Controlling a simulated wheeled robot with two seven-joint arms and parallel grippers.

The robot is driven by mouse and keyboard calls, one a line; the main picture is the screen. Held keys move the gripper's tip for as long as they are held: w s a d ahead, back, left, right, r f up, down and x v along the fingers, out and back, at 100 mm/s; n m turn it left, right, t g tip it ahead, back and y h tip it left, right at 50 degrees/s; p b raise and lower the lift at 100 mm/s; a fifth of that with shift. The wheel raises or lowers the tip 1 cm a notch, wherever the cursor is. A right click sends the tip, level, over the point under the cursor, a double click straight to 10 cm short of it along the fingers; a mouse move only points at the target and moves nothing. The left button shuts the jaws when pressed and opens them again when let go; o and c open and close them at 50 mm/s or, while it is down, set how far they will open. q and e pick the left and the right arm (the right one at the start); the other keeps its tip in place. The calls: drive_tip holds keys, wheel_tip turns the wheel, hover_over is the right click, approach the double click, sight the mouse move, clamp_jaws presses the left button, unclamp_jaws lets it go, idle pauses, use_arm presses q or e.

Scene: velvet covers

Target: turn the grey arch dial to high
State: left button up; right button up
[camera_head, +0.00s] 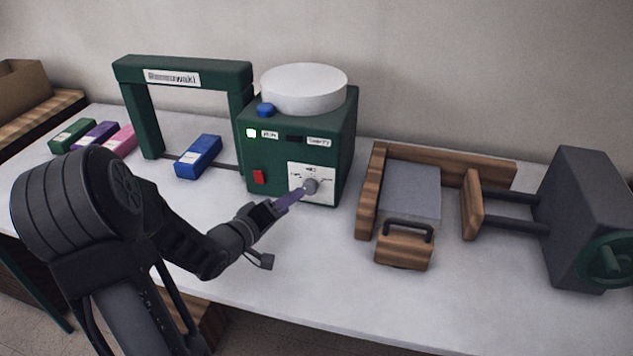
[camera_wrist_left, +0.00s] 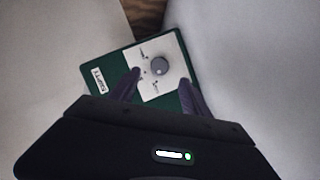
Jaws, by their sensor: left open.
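In the left wrist view the dial (camera_wrist_left: 159,67) lies ahead, between and beyond the two fingertips of the open left gripper (camera_wrist_left: 161,77). I cannot tell whether any finger touches it. The panel's small lettering is too blurred to read. My right gripper is not in view.
A blue block (camera_head: 198,156) lies under the arch. A wooden press with a grey block (camera_head: 410,190) stands right. The table front is clear.

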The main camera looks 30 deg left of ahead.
sight(308, 190)
use_arm(q)
drive_tip(key=shift+s, duration=0.2)
drive_tip(key=shift+x, duration=4)
clamp_jaws()
